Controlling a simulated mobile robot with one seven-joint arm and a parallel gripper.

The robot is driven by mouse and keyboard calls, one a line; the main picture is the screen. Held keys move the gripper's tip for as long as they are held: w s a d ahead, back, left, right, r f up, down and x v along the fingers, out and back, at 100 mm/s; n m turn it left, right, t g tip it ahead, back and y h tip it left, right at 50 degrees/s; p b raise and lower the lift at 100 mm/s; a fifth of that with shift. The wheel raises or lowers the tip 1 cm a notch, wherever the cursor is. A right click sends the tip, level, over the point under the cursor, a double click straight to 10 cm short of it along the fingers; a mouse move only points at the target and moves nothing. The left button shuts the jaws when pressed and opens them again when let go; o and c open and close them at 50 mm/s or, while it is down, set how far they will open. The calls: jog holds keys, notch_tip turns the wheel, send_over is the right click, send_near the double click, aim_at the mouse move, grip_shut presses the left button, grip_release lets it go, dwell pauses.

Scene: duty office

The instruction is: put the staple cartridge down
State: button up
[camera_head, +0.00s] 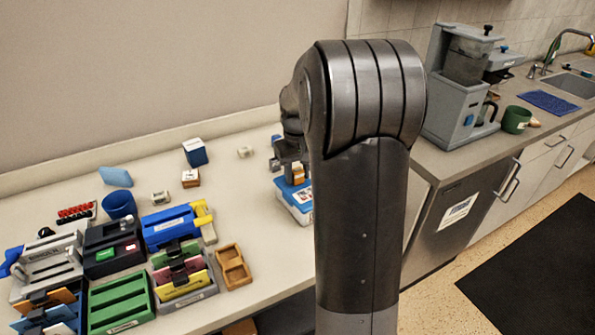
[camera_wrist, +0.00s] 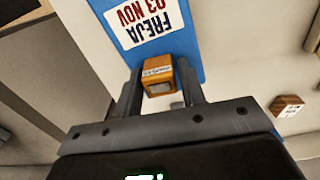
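The staple cartridge, a small orange block with a pale printed label, shows between my fingers in the wrist view (camera_wrist: 158,77). It also shows in the head view (camera_head: 297,174). My gripper (camera_wrist: 159,88) has one finger on each side of it and appears shut on it. Beyond it in the wrist view is a blue box (camera_wrist: 184,45) with a white label reading "FREJA 03 NOV". In the head view my gripper (camera_head: 293,170) is over this blue box (camera_head: 292,203) near the counter's front edge. My arm hides part of the box. Any gap beneath the cartridge is unclear.
A small wooden block with a white label (camera_head: 190,178) stands left of my gripper, near a dark blue box (camera_head: 195,153). Trays, a blue cup (camera_head: 119,205) and a wooden tray (camera_head: 233,267) crowd the left. A coffee machine (camera_head: 460,90) stands right. Bare counter (camera_head: 245,190) lies between.

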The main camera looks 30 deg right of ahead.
aim_at(298, 170)
jog(key=shift+o, duration=1.3)
jog(key=shift+r, duration=0.1)
notch_tip(298, 170, up, 12)
jog(key=s+a+r+t, duration=0.3)
jog(key=s+a+r, duration=0.1)
jog(key=s+a, duration=0.7)
jog(key=s+a+f+t, duration=0.1)
jog(key=s+a+f, duration=0.1)
jog(key=s, duration=0.4)
jog(key=s+a+f+t, duration=0.1)
jog(key=s+a+f, duration=0.2)
jog(key=s, duration=0.4)
jog(key=shift+s+t, duration=0.3)
jog(key=shift+o, duration=0.5)
jog(key=shift+a, duration=0.1)
